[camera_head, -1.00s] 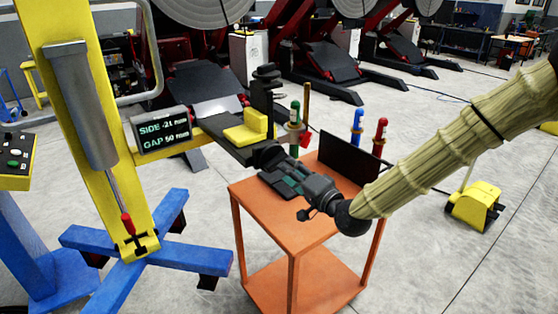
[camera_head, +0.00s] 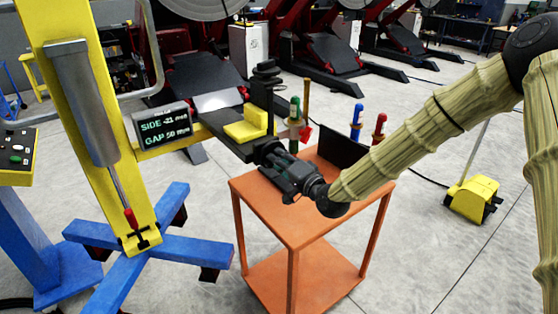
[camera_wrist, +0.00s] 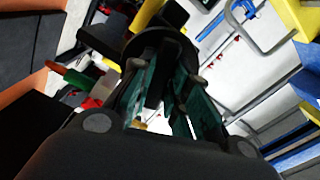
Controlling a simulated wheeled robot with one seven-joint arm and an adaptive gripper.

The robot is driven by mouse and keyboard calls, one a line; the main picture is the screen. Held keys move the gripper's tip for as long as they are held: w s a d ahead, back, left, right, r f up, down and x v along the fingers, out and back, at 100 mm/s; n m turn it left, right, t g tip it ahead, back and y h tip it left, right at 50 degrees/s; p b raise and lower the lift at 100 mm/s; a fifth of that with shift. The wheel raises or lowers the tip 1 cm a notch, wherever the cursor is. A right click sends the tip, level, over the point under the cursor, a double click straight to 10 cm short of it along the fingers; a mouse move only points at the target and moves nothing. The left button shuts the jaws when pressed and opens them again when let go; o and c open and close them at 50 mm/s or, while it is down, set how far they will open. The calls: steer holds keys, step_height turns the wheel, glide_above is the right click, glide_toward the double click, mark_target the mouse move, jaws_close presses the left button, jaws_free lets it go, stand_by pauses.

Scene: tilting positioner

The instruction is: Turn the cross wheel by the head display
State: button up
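The head display (camera_head: 163,127) is a dark panel on the yellow frame and reads SIDE -21 mm and GAP 50 mm. To its right, a dark round part (camera_head: 266,148), probably the cross wheel, sits at the end of the dark arm below a yellow block (camera_head: 247,124). My gripper (camera_head: 272,156) is right at this part, above the orange cart. In the wrist view a dark ringed part (camera_wrist: 165,38) lies at the fingertips. The green-padded fingers stand apart, with a dark piece between them. I cannot tell whether they touch it.
The orange cart (camera_head: 300,226) stands beneath my gripper and carries a dark upright panel (camera_head: 341,152). Green, blue (camera_head: 357,120) and red (camera_head: 379,127) handled tools stand around it. Blue feet (camera_head: 190,245) spread on the floor at left. A yellow pedal box (camera_head: 473,198) stands at right.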

jaws_close()
steer(key=shift+f+b, duration=0.15)
steer(key=shift+b, duration=0.2)
steer(key=shift+n+b, duration=7.8)
steer(key=shift+n, duration=0.6)
steer(key=o, duration=0.8)
jaws_free()
steer(key=shift+c, duration=0.2)
